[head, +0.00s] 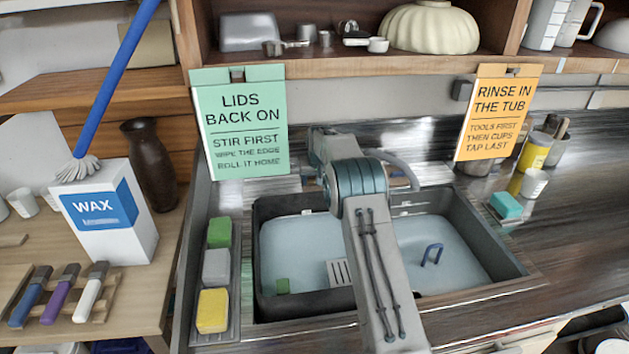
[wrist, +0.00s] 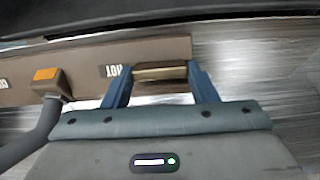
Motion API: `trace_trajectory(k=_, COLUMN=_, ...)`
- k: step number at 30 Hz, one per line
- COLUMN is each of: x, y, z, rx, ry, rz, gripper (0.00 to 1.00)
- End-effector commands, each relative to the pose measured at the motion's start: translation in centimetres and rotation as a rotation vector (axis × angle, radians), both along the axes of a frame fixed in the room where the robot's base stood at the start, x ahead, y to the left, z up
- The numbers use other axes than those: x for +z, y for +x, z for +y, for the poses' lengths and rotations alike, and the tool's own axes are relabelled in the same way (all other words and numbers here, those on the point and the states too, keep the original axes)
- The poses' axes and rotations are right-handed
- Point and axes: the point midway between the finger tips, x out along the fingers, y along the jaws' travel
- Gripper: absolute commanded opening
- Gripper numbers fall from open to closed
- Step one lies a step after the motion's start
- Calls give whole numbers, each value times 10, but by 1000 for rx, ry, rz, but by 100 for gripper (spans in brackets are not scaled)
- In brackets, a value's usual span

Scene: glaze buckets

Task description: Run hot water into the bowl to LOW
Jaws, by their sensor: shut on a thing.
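In the wrist view my gripper (wrist: 160,72) has its two blue fingers shut on a brass-coloured handle (wrist: 161,74), just beside an upside-down HOT label (wrist: 114,71) on a brown strip. In the head view my arm reaches over the sink to the back wall and hides the gripper and the handle. The sink holds a dark tub (head: 262,215) with pale, cloudy liquid in its left part, and more pale liquid (head: 455,262) shows on the right. I cannot make out a LOW mark or running water.
A green sign (head: 240,125) and an orange sign (head: 498,112) hang from the shelf edge. A cream fluted bowl (head: 432,27) is on the shelf. Sponges (head: 213,310) line the sink's left edge. A wax box (head: 108,215) stands left. An orange-capped fitting (wrist: 46,76) is left of the gripper.

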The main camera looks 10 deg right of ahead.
Motion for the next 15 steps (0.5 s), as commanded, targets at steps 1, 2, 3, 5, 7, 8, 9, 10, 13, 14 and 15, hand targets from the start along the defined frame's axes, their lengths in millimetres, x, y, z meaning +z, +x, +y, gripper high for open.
trace_trajectory(k=1, x=0, y=0, z=0, rx=-2, ry=2, rz=0, gripper=30)
trace_trajectory(k=2, x=0, y=0, z=0, rx=-2, ry=2, rz=0, gripper=58)
trace_trajectory(k=3, x=0, y=0, z=0, rx=-1, ry=2, rz=0, gripper=69)
trace_trajectory(k=5, x=0, y=0, z=0, rx=-1, ry=2, rz=0, gripper=75)
trace_trajectory(k=7, x=0, y=0, z=0, rx=-1, ry=0, rz=0, gripper=75)
trace_trajectory(k=8, x=0, y=0, z=0, rx=-1, ry=0, rz=0, gripper=75)
trace_trajectory(k=9, x=0, y=0, z=0, rx=-1, ry=0, rz=0, gripper=75)
trace_trajectory(k=10, x=0, y=0, z=0, rx=-1, ry=0, rz=0, gripper=75)
trace_trajectory(k=13, x=1, y=0, z=0, rx=0, ry=0, rz=-1, gripper=75)
trace_trajectory(k=14, x=2, y=-1, z=0, rx=0, ry=0, rz=-1, gripper=75)
trace_trajectory(k=15, x=4, y=-1, z=0, rx=0, ry=0, rz=-1, gripper=75)
